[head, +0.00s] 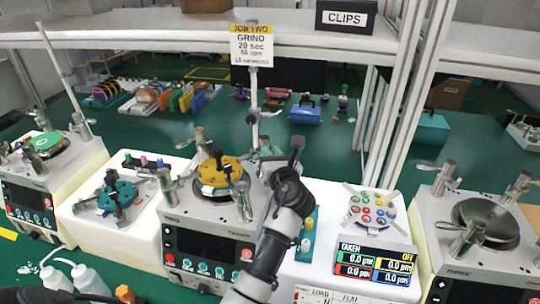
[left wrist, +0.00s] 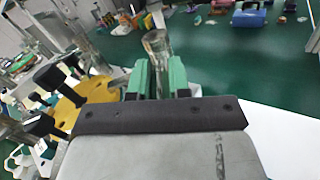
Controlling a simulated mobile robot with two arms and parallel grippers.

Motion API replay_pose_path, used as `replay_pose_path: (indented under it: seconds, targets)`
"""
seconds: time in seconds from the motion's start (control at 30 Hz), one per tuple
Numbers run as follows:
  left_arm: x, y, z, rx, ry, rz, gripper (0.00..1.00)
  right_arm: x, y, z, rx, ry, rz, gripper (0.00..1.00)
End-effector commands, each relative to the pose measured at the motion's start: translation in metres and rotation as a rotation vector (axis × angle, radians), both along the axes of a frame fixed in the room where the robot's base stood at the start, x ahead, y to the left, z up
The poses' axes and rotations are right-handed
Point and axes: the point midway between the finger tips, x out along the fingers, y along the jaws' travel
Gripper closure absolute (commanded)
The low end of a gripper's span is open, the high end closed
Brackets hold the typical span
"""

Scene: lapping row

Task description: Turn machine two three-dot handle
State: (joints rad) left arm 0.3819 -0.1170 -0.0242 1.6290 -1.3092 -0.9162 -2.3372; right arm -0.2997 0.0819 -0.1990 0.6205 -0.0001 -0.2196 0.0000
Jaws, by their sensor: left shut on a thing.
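Machine two (head: 206,242) stands in the middle of the head view, with a dark front panel and a yellow round plate (head: 222,171) on top. Metal posts with handles stand around the plate. My left gripper (head: 268,156) is at the right rear of the machine's top. In the left wrist view, the green fingers (left wrist: 157,80) are shut on an upright metal handle (left wrist: 156,46), whose upper part shows above them. Its lower part is hidden by my gripper, and no dot marks on it can be made out. The yellow plate is also in that view (left wrist: 88,95). My right gripper is not in view.
A sign reading JOB TWO (head: 252,46) stands on a pole behind the machine. A white table with a teal-armed part (head: 118,196) is to the left. A button tray (head: 372,208) and a display (head: 374,262) are to the right. Another machine (head: 470,262) stands at far right.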

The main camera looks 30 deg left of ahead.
Motion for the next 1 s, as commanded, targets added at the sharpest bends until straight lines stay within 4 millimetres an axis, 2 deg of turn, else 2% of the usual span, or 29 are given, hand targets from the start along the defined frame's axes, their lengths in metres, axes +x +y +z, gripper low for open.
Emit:
replay_pose_path:
  seconds: [0.27, 0.53, 0.8, 1.0]
  targets:
    - [0.008, -0.006, -0.001, -0.001, 0.001, 0.167, 1.00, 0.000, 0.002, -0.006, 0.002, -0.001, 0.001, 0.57]
    - [0.019, -0.011, -0.001, 0.000, -0.001, 0.417, 1.00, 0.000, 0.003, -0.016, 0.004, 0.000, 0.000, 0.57]
    - [0.030, -0.013, -0.003, 0.001, -0.001, 0.652, 1.00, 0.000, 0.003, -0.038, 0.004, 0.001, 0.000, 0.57]
    - [0.035, -0.013, -0.003, 0.001, -0.002, 0.764, 1.00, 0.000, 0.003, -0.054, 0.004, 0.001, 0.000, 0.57]
